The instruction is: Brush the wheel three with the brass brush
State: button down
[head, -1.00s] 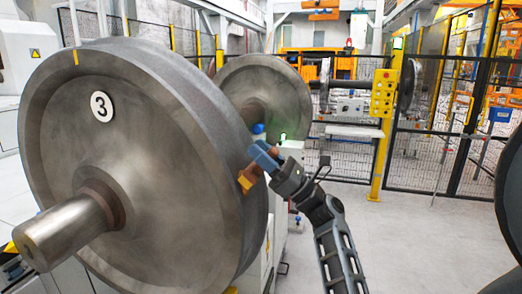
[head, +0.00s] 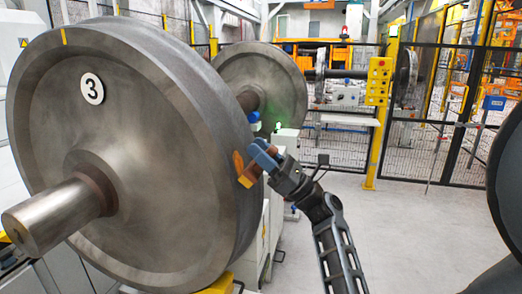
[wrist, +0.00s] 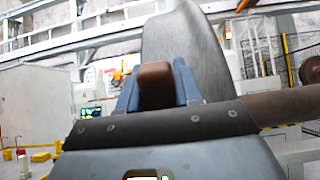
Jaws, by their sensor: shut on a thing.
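Wheel three (head: 150,150) is a large grey steel wheel, marked with a white number 3 disc (head: 92,89), and fills the left of the head view. My gripper (head: 264,157) has blue fingers and is at the wheel's right rim. It is shut on the brass brush (head: 247,177), whose end is at the tread or very close; contact cannot be told. An orange-brown patch (head: 238,163) shows at the rim beside the brush. In the wrist view the brush's brown handle (wrist: 155,85) sits between the blue fingers, with a grey wheel surface (wrist: 190,45) behind. The bristles are hidden there.
The wheel's axle stub (head: 50,215) sticks out towards the lower left. A second wheel (head: 262,85) stands behind. A dark round edge (head: 505,200) is at the far right. Mesh fencing (head: 440,130) and a yellow control box (head: 379,80) stand behind open grey floor (head: 410,230).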

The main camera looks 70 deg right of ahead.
jog(key=shift+w+a+r+p, duration=0.1)
jog(key=shift+w+r+p, duration=0.15)
jog(key=shift+r+p, duration=0.65)
jog(key=shift+w+d+r+p, duration=0.1)
jog(key=shift+w+r+p, duration=0.15)
jog(key=shift+r+p, duration=0.65)
jog(key=shift+w+a+r+p, duration=0.1)
jog(key=shift+w+r+p, duration=0.15)
jog(key=shift+r+p, duration=0.65)
jog(key=shift+w+r+b, duration=0.15)
jog(key=shift+w+r, duration=0.05)
jog(key=shift+r, duration=0.35)
jog(key=shift+w+r+b, duration=0.15)
jog(key=shift+w+r, duration=0.05)
jog(key=shift+r, duration=0.3)
jog(key=shift+f, duration=0.1)
jog(key=shift+s+f+b, duration=0.15)
jog(key=shift+f+b, duration=0.55)
jog(key=shift+f, duration=0.25)
jog(key=shift+s+f+b, duration=0.15)
jog(key=shift+f+b, duration=0.55)
jog(key=shift+f, duration=0.25)
jog(key=shift+s+f+b, duration=0.35)
jog(key=shift+f+b, duration=0.3)
jog(key=shift+f, duration=0.3)
jog(key=shift+s+f+b, duration=0.3)
jog(key=shift+f+b, duration=0.35)
jog(key=shift+f, duration=0.25)
jog(key=shift+r, duration=0.1)
